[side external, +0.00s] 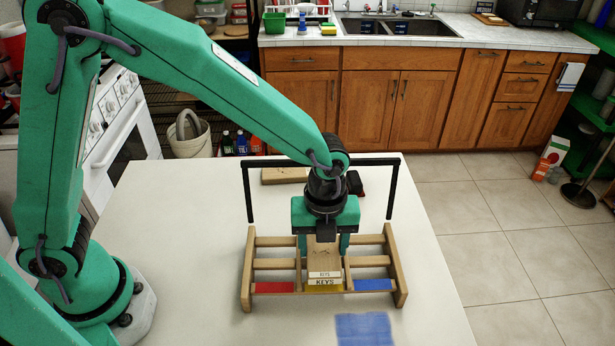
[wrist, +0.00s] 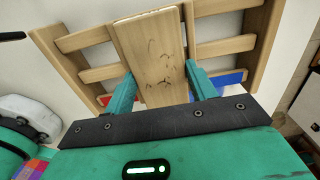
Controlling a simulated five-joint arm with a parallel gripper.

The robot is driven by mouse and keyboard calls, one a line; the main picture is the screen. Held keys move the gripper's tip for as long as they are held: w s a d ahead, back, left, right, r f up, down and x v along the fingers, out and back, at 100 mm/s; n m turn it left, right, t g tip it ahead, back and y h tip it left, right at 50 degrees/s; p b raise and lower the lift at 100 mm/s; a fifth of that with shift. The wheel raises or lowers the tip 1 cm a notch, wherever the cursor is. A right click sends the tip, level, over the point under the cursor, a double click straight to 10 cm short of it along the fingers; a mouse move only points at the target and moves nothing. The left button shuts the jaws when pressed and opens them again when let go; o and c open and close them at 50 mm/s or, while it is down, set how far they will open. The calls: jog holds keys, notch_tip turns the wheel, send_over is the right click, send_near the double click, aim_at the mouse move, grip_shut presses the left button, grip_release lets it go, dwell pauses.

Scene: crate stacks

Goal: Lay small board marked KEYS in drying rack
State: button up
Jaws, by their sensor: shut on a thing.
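A small pale wooden board (wrist: 153,50) stands between the fingers of my gripper (wrist: 160,72), which is shut on its two side edges. In the side external view my gripper (side external: 323,246) is over the middle bay of the wooden drying rack (side external: 248,262), with the board (side external: 323,258) below it. Two pale strips with lettering show at the board's lower end; the larger reads KEYS. The board is within the middle bay, but I cannot tell whether it rests on the rack. The rack's bays carry red (side external: 274,287), yellow and blue (side external: 373,285) patches.
A black bar frame (side external: 320,160) stands over the table behind the rack. A wooden block (side external: 284,175) and a dark red-and-black item (side external: 355,184) lie behind my gripper. A blue square (side external: 364,329) lies on the white table in front. The table's left side is clear.

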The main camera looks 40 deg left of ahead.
jog(key=shift+f, duration=0.2)
jog(key=o, duration=1.1)
jog(key=shift+r, duration=4)
